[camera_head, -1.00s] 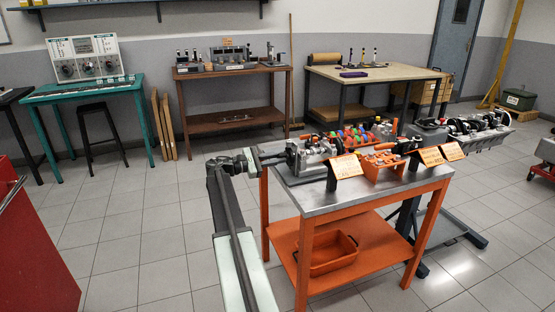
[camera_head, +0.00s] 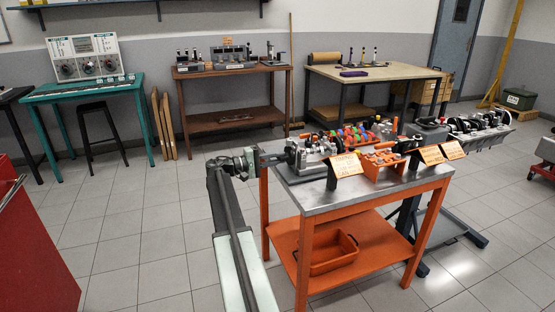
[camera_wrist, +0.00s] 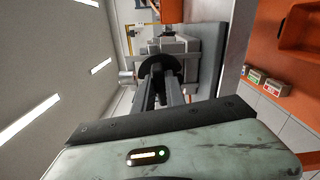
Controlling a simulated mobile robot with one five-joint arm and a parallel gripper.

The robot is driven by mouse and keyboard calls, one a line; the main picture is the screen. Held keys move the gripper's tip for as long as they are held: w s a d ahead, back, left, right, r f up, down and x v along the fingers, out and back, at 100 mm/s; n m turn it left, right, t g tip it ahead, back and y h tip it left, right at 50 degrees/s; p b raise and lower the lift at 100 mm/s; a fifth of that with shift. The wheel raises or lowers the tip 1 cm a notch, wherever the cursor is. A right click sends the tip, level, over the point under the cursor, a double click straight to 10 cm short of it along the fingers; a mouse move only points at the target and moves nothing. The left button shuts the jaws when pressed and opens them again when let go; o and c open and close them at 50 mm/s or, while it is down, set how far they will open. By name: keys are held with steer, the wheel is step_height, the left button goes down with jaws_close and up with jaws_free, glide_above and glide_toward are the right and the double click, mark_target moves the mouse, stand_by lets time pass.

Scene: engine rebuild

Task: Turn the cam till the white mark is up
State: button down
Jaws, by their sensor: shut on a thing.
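The cam fixture (camera_head: 308,157) is a grey metal device at the left end of the orange bench's top. In the wrist view its grey block (camera_wrist: 197,55) shows, with a dark round disc (camera_wrist: 158,66) on the side facing me. My gripper (camera_wrist: 164,88) reaches this end of the fixture, its two fingers close together, shut on a part at the disc. The fingers hide most of that part. In the head view my gripper (camera_head: 272,159) comes in from the left, level with the fixture. I cannot make out the white mark in either view.
The orange bench (camera_head: 335,196) also holds an orange tray (camera_head: 384,171), coloured parts (camera_head: 352,135) and orange sign cards (camera_head: 346,165). An orange bin (camera_head: 333,254) sits on its lower shelf. A stand with an engine part (camera_head: 478,125) is at right. Floor at left is open.

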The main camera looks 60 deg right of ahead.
steer(key=shift+m, duration=0.8)
steer(key=shift+f, duration=0.1)
steer(key=c, duration=1.4)
jaws_free()
steer(key=v, duration=0.8)
